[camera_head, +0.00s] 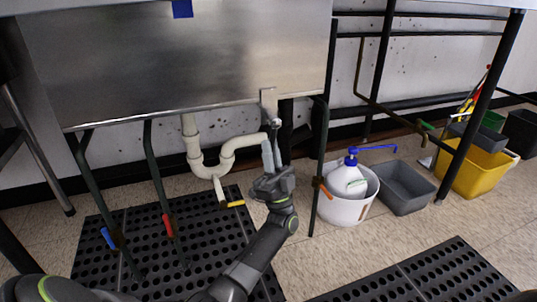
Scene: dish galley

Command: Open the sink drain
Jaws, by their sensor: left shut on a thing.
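The steel sink (180,60) fills the upper left of the head view. White drain pipes (228,155) with a U-bend run below it. A pale upright piece (267,103) hangs under the sink's right part, with a small light knob (277,122) at its lower end. My left gripper (272,145) reaches up to this spot from below, its fingers close together on the small drain handle at the knob. The fingers hide most of what they hold. My right gripper is not in view.
Blue (107,238), red (167,226), yellow (236,204) and orange (322,188) handles sit low around the sink. A white bucket (345,208) with a pump bottle (346,178), a grey tub (405,190) and a yellow bucket (478,172) stand right. Perforated black mats (160,235) cover some floor.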

